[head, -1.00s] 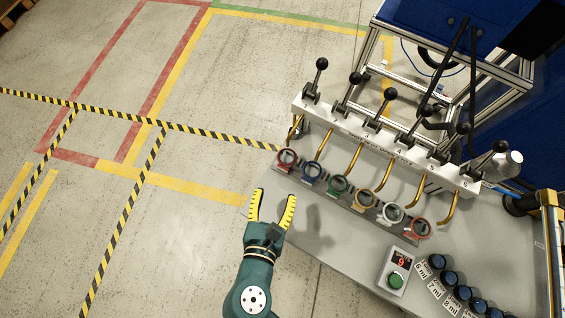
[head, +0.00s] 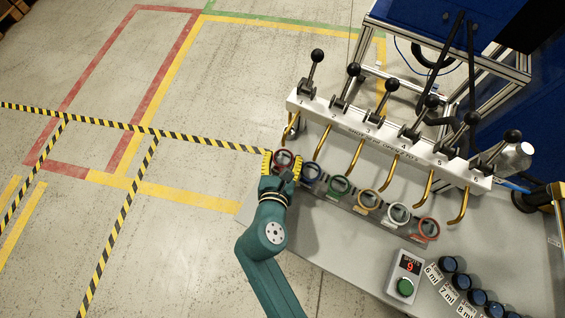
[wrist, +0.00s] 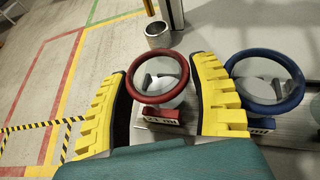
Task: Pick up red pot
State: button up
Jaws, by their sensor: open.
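The red pot (head: 283,157) is a clear cup with a dark red rim at the left end of a row of pots. It also shows in the wrist view (wrist: 158,76), with a red labelled block at its front. My gripper (head: 281,165) is open, with its yellow-ridged fingers on either side of the red pot. Whether either finger touches the pot cannot be told.
The blue-rimmed pot (wrist: 265,80) stands right beside the right finger. Further pots, green (head: 340,187), yellow (head: 368,200), white (head: 397,213) and orange-red (head: 428,228), continue the row. Brass spouts (head: 355,160) hang above them. A small metal cup (wrist: 158,35) stands behind.

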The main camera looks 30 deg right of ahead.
jog(key=c, duration=1)
